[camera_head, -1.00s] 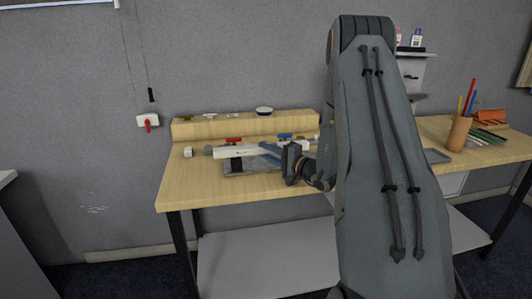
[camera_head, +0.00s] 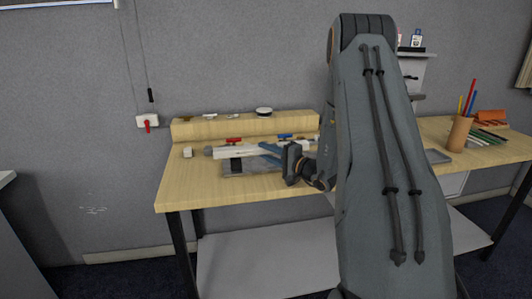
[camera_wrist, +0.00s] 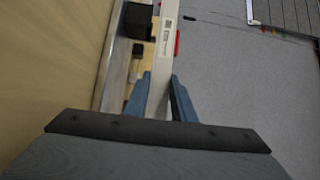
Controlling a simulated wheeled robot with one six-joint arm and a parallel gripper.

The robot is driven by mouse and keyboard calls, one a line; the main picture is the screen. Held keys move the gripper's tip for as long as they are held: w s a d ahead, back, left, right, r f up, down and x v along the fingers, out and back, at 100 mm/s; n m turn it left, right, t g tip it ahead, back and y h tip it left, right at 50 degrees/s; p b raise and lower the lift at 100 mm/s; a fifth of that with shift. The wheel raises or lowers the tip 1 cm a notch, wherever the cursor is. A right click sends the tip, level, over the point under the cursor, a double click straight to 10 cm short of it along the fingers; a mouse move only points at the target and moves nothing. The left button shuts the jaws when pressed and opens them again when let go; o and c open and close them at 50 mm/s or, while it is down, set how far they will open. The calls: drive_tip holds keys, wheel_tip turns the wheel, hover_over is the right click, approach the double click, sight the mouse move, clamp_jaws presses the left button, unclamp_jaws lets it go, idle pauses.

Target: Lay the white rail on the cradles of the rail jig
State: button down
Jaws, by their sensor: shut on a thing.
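The white rail (camera_head: 236,153) is held roughly level over the left part of the table. In the wrist view the rail (camera_wrist: 166,45) runs away from me between the blue fingers of my gripper (camera_wrist: 161,80), which is shut on it. My gripper (camera_head: 272,152) holds the rail's right part in the head view. The rail jig, a grey plate (camera_head: 232,171) with dark blocks, lies below and in front of the rail. A dark block (camera_wrist: 138,20) shows beside the rail in the wrist view. I cannot tell whether the rail touches the cradles.
A wooden ledge (camera_head: 215,129) runs along the back of the table (camera_head: 190,193), with small items on top. A red item (camera_head: 234,140) and a blue item (camera_head: 285,136) are near the ledge. A small white block (camera_head: 187,152) stands at the left. A pencil cup (camera_head: 459,134) stands far right.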

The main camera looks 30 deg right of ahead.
drive_tip(key=shift+f+b, duration=0.55)
drive_tip(key=shift+f, duration=0.15)
drive_tip(key=c, duration=1.4)
unclamp_jaws()
drive_tip(key=b+v, duration=0.2)
drive_tip(key=v, duration=0.5)
drive_tip(key=shift+s, duration=0.2)
drive_tip(key=shift+s+d, duration=0.1)
drive_tip(key=shift+s, duration=0.1)
drive_tip(key=shift+s, duration=0.1)
